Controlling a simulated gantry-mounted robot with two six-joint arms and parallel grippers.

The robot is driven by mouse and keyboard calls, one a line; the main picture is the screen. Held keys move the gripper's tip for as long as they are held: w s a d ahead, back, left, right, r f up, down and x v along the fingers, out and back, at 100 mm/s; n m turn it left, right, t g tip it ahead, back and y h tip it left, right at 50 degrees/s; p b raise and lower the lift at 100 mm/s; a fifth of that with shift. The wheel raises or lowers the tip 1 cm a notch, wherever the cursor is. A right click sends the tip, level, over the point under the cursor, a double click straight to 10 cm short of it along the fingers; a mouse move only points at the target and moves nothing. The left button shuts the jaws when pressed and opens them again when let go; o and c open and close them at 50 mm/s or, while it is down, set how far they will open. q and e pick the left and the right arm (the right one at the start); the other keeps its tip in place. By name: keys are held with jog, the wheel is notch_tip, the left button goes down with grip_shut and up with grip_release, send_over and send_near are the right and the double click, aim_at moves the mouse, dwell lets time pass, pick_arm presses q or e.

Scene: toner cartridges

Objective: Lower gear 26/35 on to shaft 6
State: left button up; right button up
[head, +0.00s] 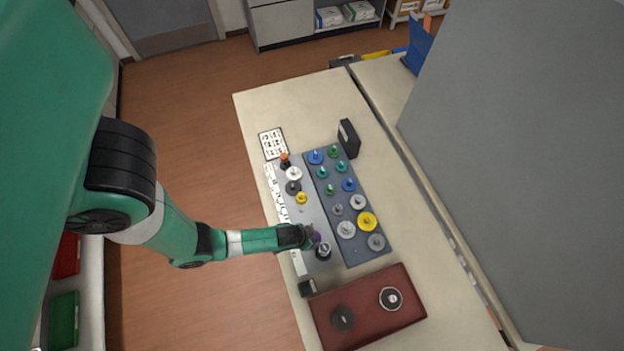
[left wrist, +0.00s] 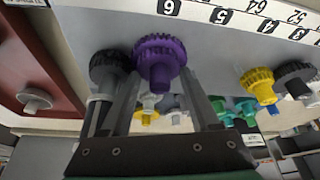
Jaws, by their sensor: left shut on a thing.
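My left gripper (head: 311,237) is shut on a purple gear (left wrist: 160,60), held between its two fingertips. In the head view only a small part of the purple gear (head: 317,238) shows beside the fingers. The gear is over the light grey shaft plate (head: 311,216), near the number 6 (left wrist: 171,7) on its label strip. No tooth count is readable on the gear. Shaft 6 is not visible, and I cannot tell whether the gear touches it. My right gripper is not in view.
Yellow (head: 301,198), dark grey (head: 292,187) and white (head: 293,173) gears stand farther along the plate. A dark board (head: 356,252) with several gears lies to the right. A red-brown tray (head: 365,318) lies in front, a black box (head: 308,288) beside it.

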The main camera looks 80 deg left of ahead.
pick_arm(q)
jog(key=o, duration=1.5)
jog(key=shift+s+a, duration=0.1)
jog(key=shift+a, duration=0.1)
jog(key=shift+c, duration=0.2)
jog(key=shift+r, duration=0.1)
jog(key=shift+d+r, duration=0.15)
jog(key=shift+r, duration=0.25)
jog(key=p+v, duration=0.4)
jog(key=v, duration=0.6)
jog(key=shift+s+r+p, duration=0.3)
jog(key=shift+p, duration=0.05)
jog(key=shift+w, duration=0.1)
